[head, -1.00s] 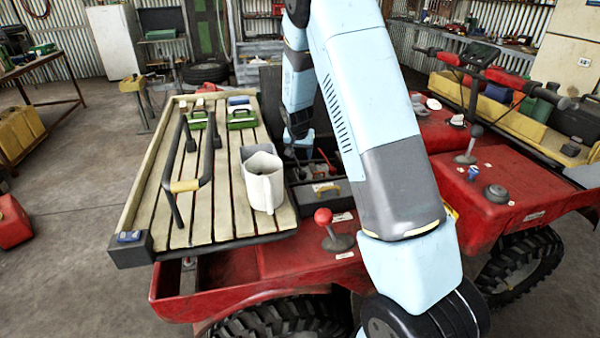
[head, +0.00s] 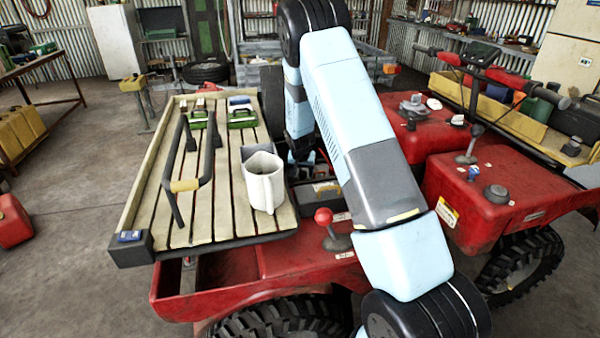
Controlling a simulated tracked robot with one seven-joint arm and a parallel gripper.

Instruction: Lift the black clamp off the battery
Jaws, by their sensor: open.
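The battery (head: 322,188) is a dark box low in the bay beside the slatted rack, in the middle of the head view. Only part of it shows; my arm covers its right side. I cannot make out the black clamp, which is hidden or lost among the dark parts there. My gripper (head: 304,156) hangs at the end of my forearm, just behind the battery in the picture. It is open, with its fingertips mostly lost against the dark bay. I cannot tell whether it touches anything.
A white jug (head: 263,183) stands on the slatted rack (head: 215,222), close left of the bay. A black bar handle (head: 186,186) and green-cased items (head: 241,118) are also on the rack. A red-knobbed lever (head: 324,217) rises in front of the bay.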

